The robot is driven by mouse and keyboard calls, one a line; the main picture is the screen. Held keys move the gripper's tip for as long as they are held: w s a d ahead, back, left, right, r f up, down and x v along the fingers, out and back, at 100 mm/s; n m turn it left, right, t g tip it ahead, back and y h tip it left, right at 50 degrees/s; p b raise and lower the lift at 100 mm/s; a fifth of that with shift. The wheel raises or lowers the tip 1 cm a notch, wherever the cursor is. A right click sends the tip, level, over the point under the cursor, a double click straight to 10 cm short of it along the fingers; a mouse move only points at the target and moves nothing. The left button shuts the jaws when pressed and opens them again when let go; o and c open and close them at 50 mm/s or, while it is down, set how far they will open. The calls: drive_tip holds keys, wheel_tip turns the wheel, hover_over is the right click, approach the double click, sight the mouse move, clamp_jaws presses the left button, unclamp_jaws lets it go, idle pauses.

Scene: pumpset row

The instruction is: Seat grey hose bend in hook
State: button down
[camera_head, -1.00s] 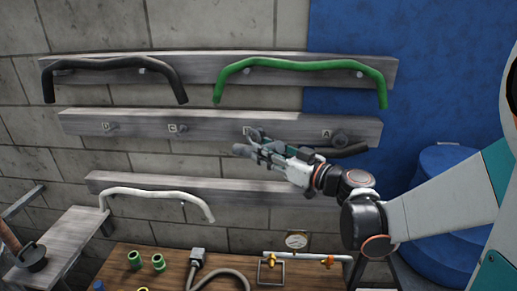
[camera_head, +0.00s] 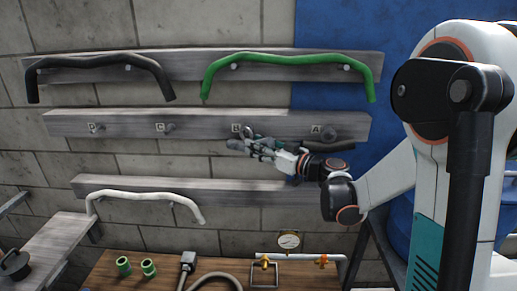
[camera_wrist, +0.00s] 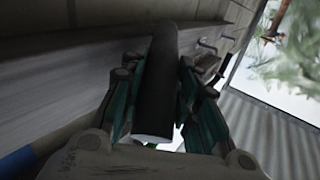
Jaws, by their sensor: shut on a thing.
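My gripper (camera_head: 262,147) is in front of the middle rail (camera_head: 75,127), between hooks B and A. In the wrist view its teal fingers (camera_wrist: 160,100) are shut on the dark grey hose bend (camera_wrist: 157,75), which runs away from the camera between them. In the head view a dark end of the bend (camera_head: 342,147) shows to the right, below hook A. The gripper hides much of the rest. The rail carries hook A (camera_head: 329,133), hook B (camera_head: 249,129), hook C (camera_head: 170,128) and hook D (camera_head: 98,128). I cannot tell whether the bend touches a hook.
A black hose (camera_head: 98,62) and a green hose (camera_head: 290,60) hang on the top rail. A white hose (camera_head: 150,194) hangs on the bottom rail (camera_head: 265,192). Below is a wooden bench (camera_head: 215,270) with green fittings (camera_head: 148,266) and a gauge (camera_head: 289,241).

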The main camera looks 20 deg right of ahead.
drive_tip(key=c, duration=1.3)
unclamp_jaws()
drive_tip(key=shift+w+d+f, duration=0.1)
drive_tip(key=shift+w+f, duration=0.2)
drive_tip(key=shift+o, duration=0.4)
drive_tip(key=shift+w+f, duration=0.25)
drive_tip(key=shift+w, duration=0.35)
drive_tip(key=shift+s+r, duration=0.25)
drive_tip(key=shift+s, duration=0.25)
drive_tip(key=shift+w+f, duration=0.1)
drive_tip(key=shift+f, duration=0.2)
drive_tip(key=b+v, duration=0.3)
drive_tip(key=v, duration=1)
drive_tip(key=shift+d+f, duration=0.2)
drive_tip(key=shift+d, duration=0.1)
